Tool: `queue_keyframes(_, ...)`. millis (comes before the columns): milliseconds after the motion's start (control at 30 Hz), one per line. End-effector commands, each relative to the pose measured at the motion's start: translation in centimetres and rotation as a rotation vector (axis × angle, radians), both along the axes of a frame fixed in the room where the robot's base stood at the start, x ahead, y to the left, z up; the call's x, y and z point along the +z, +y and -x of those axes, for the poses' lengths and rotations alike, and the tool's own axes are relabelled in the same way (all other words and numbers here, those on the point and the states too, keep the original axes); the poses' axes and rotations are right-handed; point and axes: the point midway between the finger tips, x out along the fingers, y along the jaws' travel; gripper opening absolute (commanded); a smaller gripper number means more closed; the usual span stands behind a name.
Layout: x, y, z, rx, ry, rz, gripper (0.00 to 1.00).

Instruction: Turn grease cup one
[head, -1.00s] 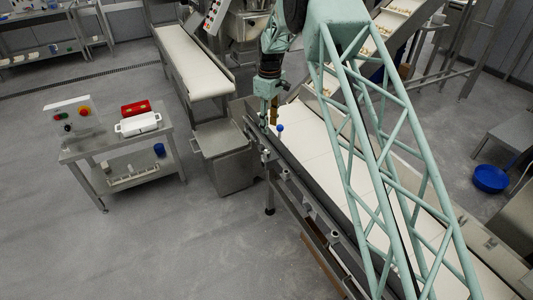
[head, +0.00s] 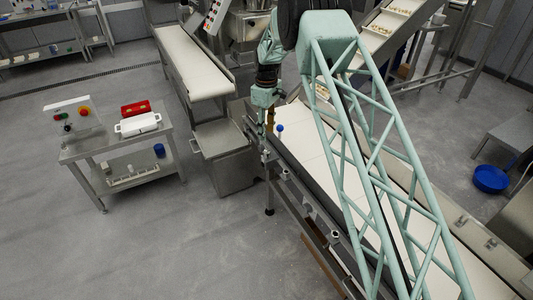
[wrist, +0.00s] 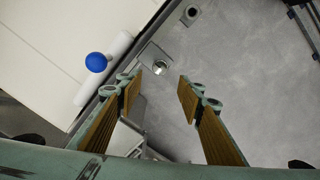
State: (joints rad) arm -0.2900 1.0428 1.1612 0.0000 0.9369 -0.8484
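Small metal cups on brackets sit along the near side rail of the long conveyor. The one closest to my gripper (head: 268,125) is a grease cup (head: 265,155), below the fingertips. In the wrist view a square bracket with a round metal cup (wrist: 155,60) lies just beyond my gripper (wrist: 159,87), nearer the left finger. The fingers are apart with nothing between them. A second cup (wrist: 190,14) shows farther up the wrist view. I cannot tell which cup is numbered one.
A blue ball knob (head: 280,127) stands beside my gripper; in the wrist view the blue ball (wrist: 96,62) is left of the fingers, by a white cylinder (wrist: 118,50). The white conveyor belt (head: 312,130) lies right of the rail. Open floor (head: 200,240) is left.

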Motion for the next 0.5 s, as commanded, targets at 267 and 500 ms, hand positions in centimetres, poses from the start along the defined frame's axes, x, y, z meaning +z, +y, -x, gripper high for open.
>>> queue_keyframes(267,-2.9,0.0,0.1,0.0,0.002,0.0,0.35)
queue_keyframes(500,-6.1,0.0,0.1,0.0,0.002,0.0,0.35)
